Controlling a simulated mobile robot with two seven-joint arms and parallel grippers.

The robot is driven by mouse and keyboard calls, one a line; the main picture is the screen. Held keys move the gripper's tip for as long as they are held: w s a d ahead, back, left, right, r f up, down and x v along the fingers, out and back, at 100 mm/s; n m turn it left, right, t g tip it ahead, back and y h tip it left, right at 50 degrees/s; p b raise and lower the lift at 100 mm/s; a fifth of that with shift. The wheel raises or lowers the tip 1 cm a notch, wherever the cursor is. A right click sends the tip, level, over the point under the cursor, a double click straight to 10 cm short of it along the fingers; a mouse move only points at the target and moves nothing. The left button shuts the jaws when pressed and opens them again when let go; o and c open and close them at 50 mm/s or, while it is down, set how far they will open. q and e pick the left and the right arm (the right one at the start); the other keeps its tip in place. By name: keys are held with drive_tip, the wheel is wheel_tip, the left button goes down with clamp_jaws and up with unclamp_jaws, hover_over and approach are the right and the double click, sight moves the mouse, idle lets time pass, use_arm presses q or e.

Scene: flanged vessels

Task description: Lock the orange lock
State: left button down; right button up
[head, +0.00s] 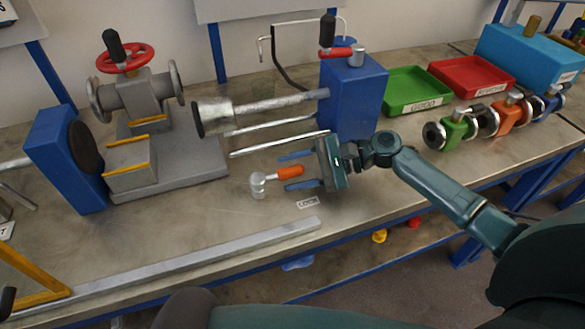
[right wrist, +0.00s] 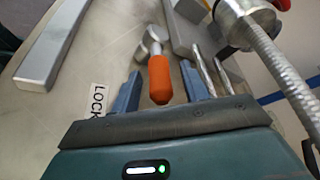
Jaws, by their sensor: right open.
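The orange lock is a lever with an orange grip (head: 289,173) on a silver round hub (head: 258,186), standing on the metal bench just behind the white LOCK label (head: 308,203). The lever points right in the head view, towards my right gripper (head: 284,172). My right gripper is open, with its blue fingers on either side of the orange grip's end. In the right wrist view the orange grip (right wrist: 160,80) lies between the two fingers (right wrist: 160,90), with gaps visible on both sides. My left gripper is not in view.
A grey clamping machine (head: 175,175) with a threaded spindle and blue block (head: 352,95) stands behind the lock. A long metal bar (head: 200,262) lies along the front. Green (head: 412,92) and red (head: 470,77) trays and several flanged valves (head: 457,128) are at right.

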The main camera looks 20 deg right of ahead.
drive_tip(key=shift+a+f, duration=0.1)
drive_tip(key=shift+a, duration=0.1)
clamp_jaws()
idle(0.4)
